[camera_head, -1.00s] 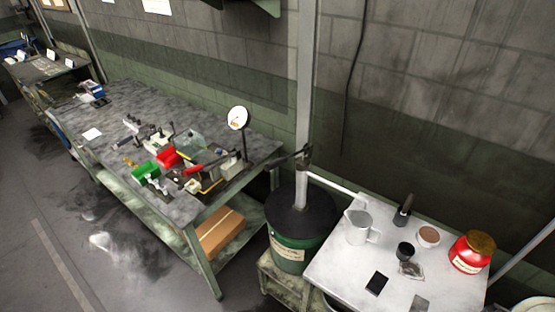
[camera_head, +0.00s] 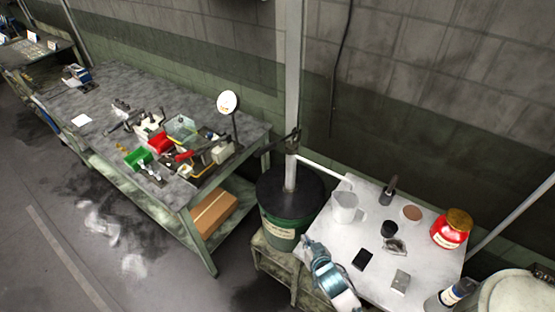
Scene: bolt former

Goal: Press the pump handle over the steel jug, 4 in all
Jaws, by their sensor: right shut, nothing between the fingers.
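The steel jug (camera_head: 345,208), pale grey with a side handle, stands upright at the left rear of the white table. A pump rises from the dark lid of a green drum (camera_head: 283,232) beside the table, and its pale spout (camera_head: 325,169) reaches towards the jug. The pump handle (camera_head: 275,144) looks like a dark lever running left from the pump head; its far end is hard to separate from the bench clutter. My right gripper (camera_head: 309,243) is shut and empty at the table's left front edge, below the jug and apart from the handle. My left gripper is out of view.
The white table (camera_head: 325,228) also holds a red jar (camera_head: 452,229), a black cup (camera_head: 389,229), a dark flat item (camera_head: 362,260) and other small items. A cluttered workbench (camera_head: 110,95) stands left. A vertical post (camera_head: 293,70) rises behind the drum.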

